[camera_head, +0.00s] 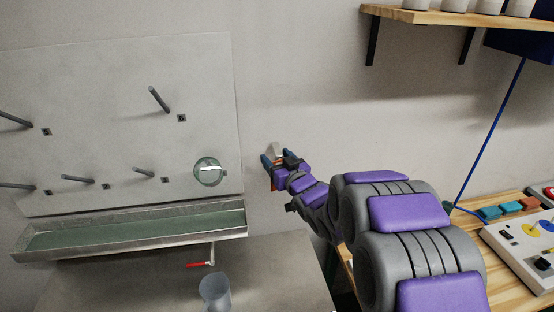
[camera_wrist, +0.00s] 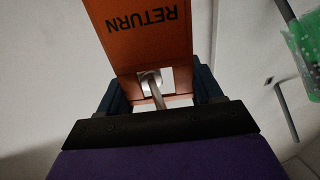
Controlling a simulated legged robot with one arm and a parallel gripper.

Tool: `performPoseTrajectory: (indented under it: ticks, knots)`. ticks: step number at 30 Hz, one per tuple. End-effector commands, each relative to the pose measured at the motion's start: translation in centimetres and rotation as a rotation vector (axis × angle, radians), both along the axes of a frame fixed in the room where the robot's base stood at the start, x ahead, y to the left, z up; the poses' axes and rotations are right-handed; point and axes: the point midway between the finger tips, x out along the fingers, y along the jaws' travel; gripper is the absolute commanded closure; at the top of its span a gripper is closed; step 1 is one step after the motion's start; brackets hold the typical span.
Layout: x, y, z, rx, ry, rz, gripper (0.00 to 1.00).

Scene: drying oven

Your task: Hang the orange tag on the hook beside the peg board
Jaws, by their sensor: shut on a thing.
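My gripper (camera_head: 275,162) is at the wall just right of the peg board (camera_head: 130,60). In the wrist view my gripper (camera_wrist: 160,88) has its blue fingers on either side of the orange tag (camera_wrist: 150,38) and is shut on it. The tag carries the word RETURN, upside down in this view. A pale metal hook (camera_wrist: 157,92) shows at the opening in the tag's near end and seems to pass through it; how far it is through I cannot tell. In the head view only a sliver of orange shows at the fingers.
Several grey pegs (camera_head: 159,99) stick out of the board, and a round green-rimmed item (camera_head: 208,171) hangs at its right. A metal trough (camera_head: 130,232) runs below, with a red-handled valve (camera_head: 200,264) and a grey cup (camera_head: 215,291). A wooden shelf (camera_head: 440,17) is at upper right.

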Motion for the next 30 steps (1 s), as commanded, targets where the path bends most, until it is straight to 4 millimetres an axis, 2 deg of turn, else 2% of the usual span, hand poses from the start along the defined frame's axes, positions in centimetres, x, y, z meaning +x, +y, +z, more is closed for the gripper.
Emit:
performPoseTrajectory:
  ticks: [7, 8, 16, 25, 30]
  knots:
    - [0.0, -0.1, 0.0, 0.001, -0.001, 0.0, 0.77]
    - [0.0, -0.1, 0.0, 0.0, 0.0, -0.001, 0.33]
    - [0.0, 0.0, 0.0, -0.001, -0.001, 0.0, 0.07]
    - [-0.1, 0.0, 0.0, -0.001, -0.001, -0.001, 0.05]
    - [-1.1, -0.8, 0.2, -0.002, -0.001, -0.002, 0.05]
